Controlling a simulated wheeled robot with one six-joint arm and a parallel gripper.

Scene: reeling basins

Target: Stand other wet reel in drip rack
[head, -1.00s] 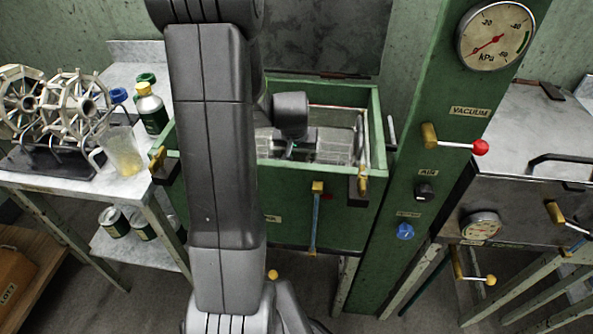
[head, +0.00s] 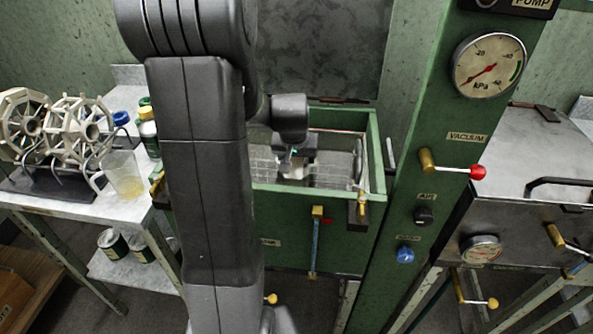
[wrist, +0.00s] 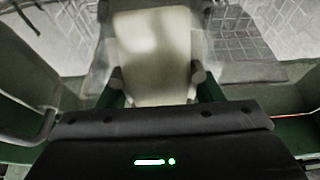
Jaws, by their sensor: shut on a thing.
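My gripper (head: 293,160) is inside the open green basin (head: 325,207), with its jaws shut on a pale cream, flat-faced piece (wrist: 153,50). In the wrist view the dark fingers clasp both sides of this piece. Its colour matches the reels, but its full shape is hidden, so I cannot tell if it is part of a reel. Two pale octagonal reels, a left one (head: 22,125) and a right one (head: 78,132), stand upright side by side at the dark drip rack (head: 45,188) on the left table.
Wire mesh (wrist: 245,38) lies around the held piece inside the basin. A beaker of yellow liquid (head: 124,178) and several bottles stand between rack and basin. A green column (head: 428,130) with gauge and levers stands right of the basin. The raised dark lid (head: 325,50) is behind.

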